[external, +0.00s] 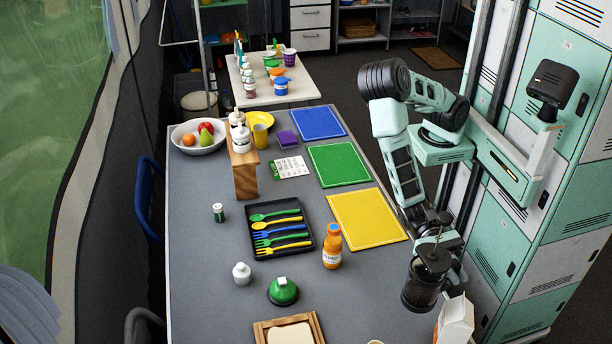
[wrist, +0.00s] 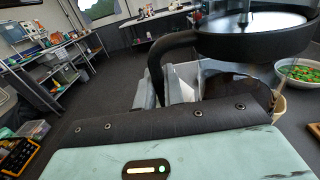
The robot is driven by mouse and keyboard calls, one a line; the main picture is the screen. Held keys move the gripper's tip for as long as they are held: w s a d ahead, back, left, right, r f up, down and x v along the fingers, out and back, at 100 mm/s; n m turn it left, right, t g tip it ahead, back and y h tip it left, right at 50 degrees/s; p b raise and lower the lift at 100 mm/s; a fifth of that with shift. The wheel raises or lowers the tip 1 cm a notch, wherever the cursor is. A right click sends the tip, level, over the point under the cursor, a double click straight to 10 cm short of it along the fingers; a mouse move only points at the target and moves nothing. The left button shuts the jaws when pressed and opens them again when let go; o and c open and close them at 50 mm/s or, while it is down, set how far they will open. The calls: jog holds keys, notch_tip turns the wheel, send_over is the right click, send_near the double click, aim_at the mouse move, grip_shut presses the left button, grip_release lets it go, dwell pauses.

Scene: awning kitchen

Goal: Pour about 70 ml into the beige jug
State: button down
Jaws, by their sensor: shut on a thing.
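My gripper (external: 440,248) is shut on a dark French press (external: 424,282), near the right edge of the table. The press hangs roughly upright, with a slight tilt. In the wrist view its black handle (wrist: 158,62) and shiny round lid (wrist: 252,22) fill the upper part. A beige edge (wrist: 280,106) shows behind the press in the wrist view; it may be the beige jug, but most of it is hidden. In the external view I cannot make out the jug for sure; only a pale rim (external: 375,342) shows at the bottom edge. No pouring stream is visible.
A white and orange carton (external: 455,322) stands close below the press. An orange bottle (external: 332,247), a green domed item (external: 283,291), a cutlery tray (external: 279,230) and a yellow mat (external: 367,218) lie to the left. A bowl of colourful pieces (wrist: 301,76) shows in the wrist view.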

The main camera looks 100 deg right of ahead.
aim_at(433, 277)
jog(key=s+a+r+g, duration=0.1)
jog(key=s+a+r, duration=0.1)
jog(key=a+r, duration=0.2)
jog(key=shift+s+a+r+n, duration=0.15)
jog(key=shift+a+n, duration=0.15)
jog(key=shift+a, duration=0.6)
jog(key=w+r+m+p, duration=0.4)
jog(key=w+m+p, duration=0.4)
jog(key=m, duration=0.5)
jog(key=shift+a+r+p, duration=0.4)
jog(key=shift+a+p, duration=0.05)
jog(key=shift+p, duration=0.9)
